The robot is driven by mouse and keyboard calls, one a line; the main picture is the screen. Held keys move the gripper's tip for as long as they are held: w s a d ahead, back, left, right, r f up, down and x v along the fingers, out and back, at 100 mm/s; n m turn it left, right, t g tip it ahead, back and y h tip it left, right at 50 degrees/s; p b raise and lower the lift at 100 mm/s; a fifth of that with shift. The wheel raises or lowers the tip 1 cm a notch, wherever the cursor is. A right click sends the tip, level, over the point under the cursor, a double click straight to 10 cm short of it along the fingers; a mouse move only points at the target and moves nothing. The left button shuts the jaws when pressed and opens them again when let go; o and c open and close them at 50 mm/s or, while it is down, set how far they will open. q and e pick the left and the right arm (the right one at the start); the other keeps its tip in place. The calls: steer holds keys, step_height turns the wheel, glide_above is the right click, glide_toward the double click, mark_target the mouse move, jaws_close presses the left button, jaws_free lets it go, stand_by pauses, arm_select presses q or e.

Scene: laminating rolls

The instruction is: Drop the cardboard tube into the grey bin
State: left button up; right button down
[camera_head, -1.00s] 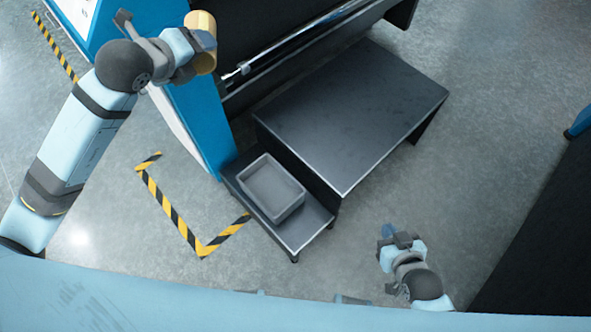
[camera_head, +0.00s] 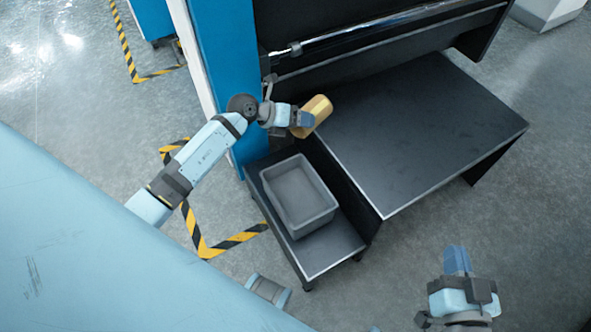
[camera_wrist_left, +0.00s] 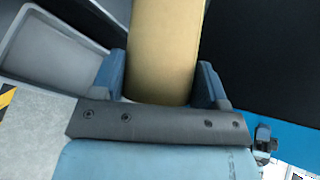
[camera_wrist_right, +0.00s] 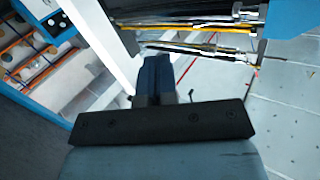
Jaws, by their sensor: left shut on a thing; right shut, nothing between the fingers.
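The tan cardboard tube (camera_head: 314,114) is held in my left gripper (camera_head: 305,118), above the step beside the dark table and a little beyond the grey bin. In the left wrist view the tube (camera_wrist_left: 165,45) fills the gap between the two blue fingers of my left gripper (camera_wrist_left: 163,85). The grey bin (camera_head: 298,228) stands on a low dark shelf, and its inside looks empty. Part of the bin (camera_wrist_left: 50,50) shows at the upper left of the left wrist view. My right gripper (camera_head: 457,260) is shut and empty at the lower right, with its fingers together (camera_wrist_right: 154,80).
A dark table (camera_head: 420,125) stands right of the bin, higher than the low shelf (camera_head: 330,250). A blue machine panel (camera_head: 222,60) rises behind my left arm. A shiny roller (camera_head: 380,28) runs along the back. Yellow-black floor tape (camera_head: 235,241) lies left of the shelf.

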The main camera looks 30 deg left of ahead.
arm_select(q)
step_height(320, 180, down, 29)
steer(key=s+a+m+b, duration=0.1)
steer(key=s+a+b, duration=0.1)
steer(key=b, duration=1.4)
steer(key=shift+r+g+h, duration=0.2)
steer(key=shift+g+h, duration=0.1)
steer(key=shift+g, duration=0.1)
arm_select(e)
step_height(320, 180, down, 10)
steer(key=a+n+g+y, duration=0.1)
steer(key=a+y, duration=0.1)
steer(key=shift+s+a+r+y, duration=0.25)
steer(key=shift+s+a+y, duration=0.05)
steer(key=shift+s, duration=0.05)
arm_select(q)
steer(key=o, duration=1)
steer(key=p+v, duration=0.4)
steer(key=v, duration=0.9)
steer(key=shift+s+a+r, duration=0.2)
steer(key=shift+s, duration=0.1)
arm_select(e)
step_height(320, 180, up, 7)
steer(key=t, duration=0.2)
steer(key=shift+s+d+m+t, duration=0.15)
steer(key=shift+d+m+t, duration=0.15)
steer(key=shift+m+t, duration=0.1)
